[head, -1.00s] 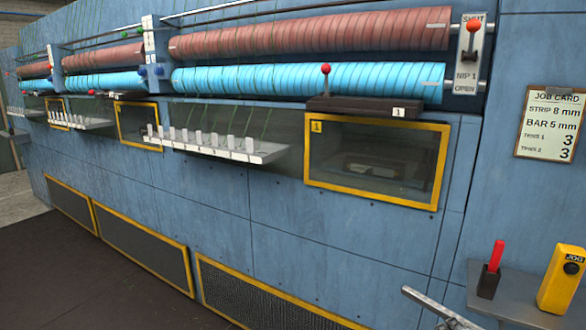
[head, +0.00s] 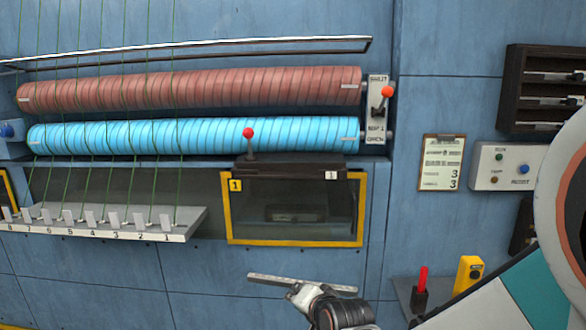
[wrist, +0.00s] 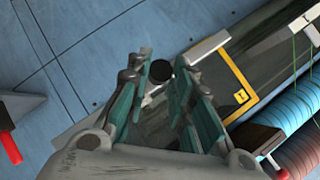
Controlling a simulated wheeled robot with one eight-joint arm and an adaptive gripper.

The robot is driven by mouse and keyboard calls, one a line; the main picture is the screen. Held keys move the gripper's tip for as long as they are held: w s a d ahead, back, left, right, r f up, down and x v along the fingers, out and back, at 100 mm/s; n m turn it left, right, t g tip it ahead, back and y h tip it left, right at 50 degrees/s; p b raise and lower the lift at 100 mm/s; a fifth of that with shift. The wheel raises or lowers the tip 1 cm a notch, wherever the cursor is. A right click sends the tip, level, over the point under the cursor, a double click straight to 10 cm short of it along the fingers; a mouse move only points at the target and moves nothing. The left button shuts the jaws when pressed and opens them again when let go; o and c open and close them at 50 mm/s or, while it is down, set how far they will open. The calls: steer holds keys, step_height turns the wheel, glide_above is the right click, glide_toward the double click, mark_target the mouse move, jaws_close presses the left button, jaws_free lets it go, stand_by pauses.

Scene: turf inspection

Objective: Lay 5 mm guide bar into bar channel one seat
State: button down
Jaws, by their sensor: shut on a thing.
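The guide bar (head: 272,279), a pale flat grey strip, is held roughly level across my gripper (head: 303,292), below the yellow-framed window. In the wrist view the bar (wrist: 207,46) runs slantwise between the fingers of my gripper (wrist: 163,76), with both ends sticking out. A dark round thing (wrist: 160,71) shows between the fingertips. Above the window is a dark housing (head: 300,166) marked 1, with a red-knobbed lever (head: 249,140). I cannot tell the channel seat itself apart there. The bar is apart from the housing and lower in the picture.
A blue roller (head: 200,135) and a red roller (head: 200,88) lie above the housing. The NIP 1 lever (head: 385,95) is at their right end. A numbered ledge (head: 190,228) with green strands is left. A job card (head: 440,163) and bar rack (head: 515,95) are right.

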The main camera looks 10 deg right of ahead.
step_height(320, 180, up, 29)
steer(key=w+a+n+y+p, duration=0.1)
steer(key=w+n+y+p, duration=0.1)
steer(key=p, duration=1.8)
steer(key=shift+a+r, duration=0.2)
steer(key=shift+a, duration=0.1)
steer(key=shift+w+f, duration=0.1)
steer(key=shift+w, duration=0.1)
steer(key=w+d+b, duration=0.2)
steer(key=w+b, duration=0.1)
steer(key=w, duration=0.5)
steer(key=shift+w+d, duration=0.3)
steer(key=shift+d, duration=0.1)
steer(key=shift+a+f+b, duration=0.1)
steer(key=shift+a+b, duration=0.05)
steer(key=shift+b, duration=0.15)
steer(key=shift+w, duration=0.25)
steer(key=shift+w+d, duration=0.2)
steer(key=shift+w, duration=0.1)
